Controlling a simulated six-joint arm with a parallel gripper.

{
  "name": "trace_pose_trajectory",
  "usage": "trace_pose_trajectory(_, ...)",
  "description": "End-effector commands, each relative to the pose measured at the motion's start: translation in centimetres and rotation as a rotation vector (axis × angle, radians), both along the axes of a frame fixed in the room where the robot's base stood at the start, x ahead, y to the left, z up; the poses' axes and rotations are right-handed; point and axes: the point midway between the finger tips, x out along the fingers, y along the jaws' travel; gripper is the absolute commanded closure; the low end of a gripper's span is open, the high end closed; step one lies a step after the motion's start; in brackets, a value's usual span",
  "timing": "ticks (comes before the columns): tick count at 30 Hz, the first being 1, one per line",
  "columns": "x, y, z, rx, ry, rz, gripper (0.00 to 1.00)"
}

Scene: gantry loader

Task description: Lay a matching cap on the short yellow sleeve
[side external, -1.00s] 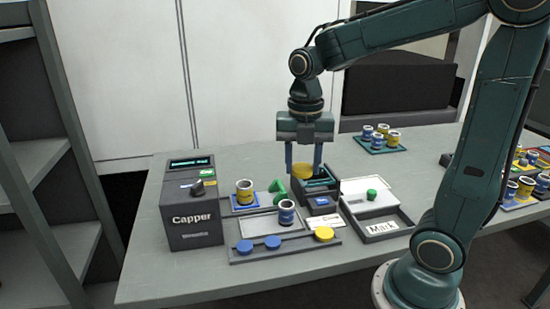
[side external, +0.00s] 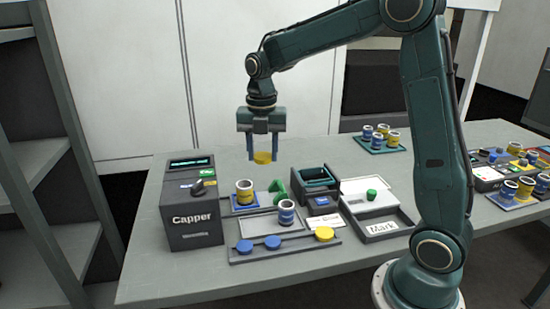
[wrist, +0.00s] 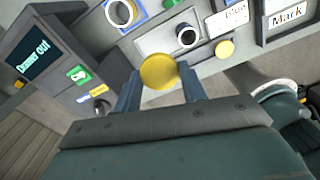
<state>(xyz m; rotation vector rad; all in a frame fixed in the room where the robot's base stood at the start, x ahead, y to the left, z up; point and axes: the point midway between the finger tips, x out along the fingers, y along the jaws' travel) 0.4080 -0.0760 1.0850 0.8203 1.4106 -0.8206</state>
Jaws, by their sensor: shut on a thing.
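My gripper (side external: 262,158) is shut on a yellow cap (side external: 262,157) and holds it in the air above the back of the bench, to the right of the Capper. In the wrist view the cap (wrist: 159,70) sits between the fingertips. A yellow sleeve (side external: 245,194) stands upright on a blue-edged plate beside the Capper, below and apart from the cap. A smaller blue sleeve (side external: 286,214) stands on a grey plate in front. Both sleeves have open tops in the wrist view. Another yellow cap (side external: 324,233) lies on the front rail with two blue caps (side external: 257,244).
The grey Capper box (side external: 192,215) stands at left. A green piece (side external: 278,190), a dark teal-rimmed box (side external: 316,183) and the Mark tray (side external: 384,230) stand to the right. Several sleeves stand on a green tray (side external: 371,146) behind. The front bench is clear.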

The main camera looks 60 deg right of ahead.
Motion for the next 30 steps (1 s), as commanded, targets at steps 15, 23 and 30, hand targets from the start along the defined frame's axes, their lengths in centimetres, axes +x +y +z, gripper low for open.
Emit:
trace_pose_trajectory(15, 7.9, -2.6, -4.0, 0.0, 0.0, -0.001, 0.8)
trace_pose_trajectory(23, 8.7, -2.9, -4.5, 0.0, 0.0, 0.0, 0.8)
trace_pose_trajectory(30, 8.7, -2.9, -4.7, 0.0, 0.0, 0.0, 0.8)
